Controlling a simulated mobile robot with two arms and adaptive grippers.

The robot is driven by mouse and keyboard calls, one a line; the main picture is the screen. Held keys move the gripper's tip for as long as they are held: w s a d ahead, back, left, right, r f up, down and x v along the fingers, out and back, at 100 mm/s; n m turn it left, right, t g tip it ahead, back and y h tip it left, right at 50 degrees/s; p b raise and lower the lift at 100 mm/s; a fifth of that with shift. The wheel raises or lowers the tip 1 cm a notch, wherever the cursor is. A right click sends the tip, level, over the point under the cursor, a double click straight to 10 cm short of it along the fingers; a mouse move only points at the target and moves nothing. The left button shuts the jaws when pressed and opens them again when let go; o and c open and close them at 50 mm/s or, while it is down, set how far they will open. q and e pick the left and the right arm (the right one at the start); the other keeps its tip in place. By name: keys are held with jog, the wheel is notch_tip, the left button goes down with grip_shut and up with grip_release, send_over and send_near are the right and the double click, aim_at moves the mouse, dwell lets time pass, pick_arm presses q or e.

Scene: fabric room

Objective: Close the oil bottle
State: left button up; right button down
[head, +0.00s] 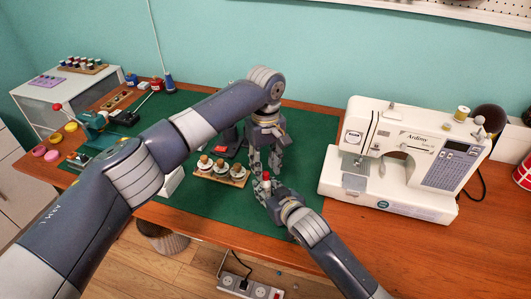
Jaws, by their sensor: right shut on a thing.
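My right gripper (263,186) comes in from the lower right and is shut on a small red-topped thing (266,175), which looks like the oil bottle. The jaws hide most of it, and I cannot make out its cap or opening. My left gripper (266,165) reaches over from the left and points down, just above the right gripper. Its fingers look apart, with nothing clearly held between them. The two grippers are very close together over the green mat (210,207).
A wooden holder (235,182) with several spools lies left of the grippers. A white sewing machine (405,160) stands on the right of the wooden table (480,255). Spools, tins and tools crowd the far left. The mat's front left is fairly clear.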

pick_arm(q)
jog(key=shift+f, duration=0.85)
jog(key=shift+c, duration=0.2)
grip_shut()
